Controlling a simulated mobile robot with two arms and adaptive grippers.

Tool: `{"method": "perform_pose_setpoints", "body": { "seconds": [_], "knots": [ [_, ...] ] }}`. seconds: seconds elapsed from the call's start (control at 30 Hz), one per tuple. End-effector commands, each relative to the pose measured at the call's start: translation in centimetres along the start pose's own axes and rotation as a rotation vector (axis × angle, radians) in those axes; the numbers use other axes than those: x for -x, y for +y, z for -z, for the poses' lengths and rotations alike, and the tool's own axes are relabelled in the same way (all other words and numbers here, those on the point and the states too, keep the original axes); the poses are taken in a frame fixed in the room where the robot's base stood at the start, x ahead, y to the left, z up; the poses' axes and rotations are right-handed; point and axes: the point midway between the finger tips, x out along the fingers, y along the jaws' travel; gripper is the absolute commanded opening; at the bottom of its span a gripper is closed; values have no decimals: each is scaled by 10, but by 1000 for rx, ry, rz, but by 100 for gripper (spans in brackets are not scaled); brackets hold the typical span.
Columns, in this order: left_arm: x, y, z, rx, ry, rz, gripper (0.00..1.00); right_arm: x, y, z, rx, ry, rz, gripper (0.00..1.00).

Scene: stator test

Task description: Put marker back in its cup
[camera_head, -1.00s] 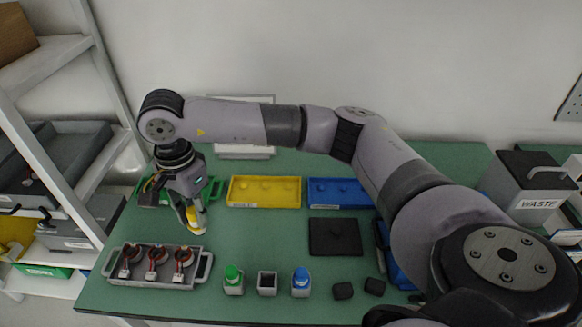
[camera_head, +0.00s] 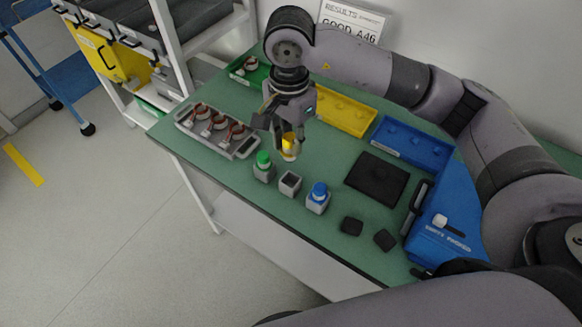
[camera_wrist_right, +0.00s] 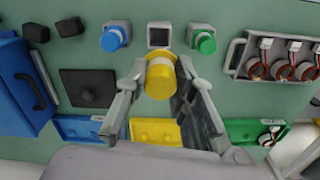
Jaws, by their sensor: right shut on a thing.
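The yellow-capped marker (camera_head: 289,147) is in my right gripper (camera_head: 288,152), held above the green table, just behind the cups in the head view. In the right wrist view the yellow marker (camera_wrist_right: 160,80) sits between the two fingers (camera_wrist_right: 158,66). The empty square cup (camera_head: 290,183) stands between the cup with the green marker (camera_head: 264,160) and the cup with the blue marker (camera_head: 319,192). In the wrist view the empty cup (camera_wrist_right: 158,35) lies just beyond the yellow marker. The marker's lower end is hard to make out. My left gripper is out of view.
A grey tray with several copper-wound stators (camera_head: 250,150) is left of the cups. Yellow (camera_head: 352,117) and blue (camera_head: 428,150) bins stand behind. A black pad (camera_head: 377,180), two dark blocks (camera_head: 351,226) and a blue box (camera_head: 446,205) are to the right.

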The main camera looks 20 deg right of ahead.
Motion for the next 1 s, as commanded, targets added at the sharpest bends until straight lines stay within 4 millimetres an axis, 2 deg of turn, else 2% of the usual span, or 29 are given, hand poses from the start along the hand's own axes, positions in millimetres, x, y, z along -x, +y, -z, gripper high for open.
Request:
{"method": "perform_pose_setpoints", "body": {
  "seconds": [0.1, 0.2, 0.47, 0.7, 1.0],
  "knots": [
    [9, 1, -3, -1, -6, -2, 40, -30, 2, 0, -1, -2, -6, 0],
    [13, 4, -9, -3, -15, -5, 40, -49, 1, 0, -1, -2, -3, 0],
    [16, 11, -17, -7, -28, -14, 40, -71, 0, 0, -1, -1, -2, 0],
    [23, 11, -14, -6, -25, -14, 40, -104, 0, 0, -1, -1, -3, 0],
    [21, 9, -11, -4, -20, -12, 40, -108, 0, 0, 1, 0, 1, 0]
  ]
}}
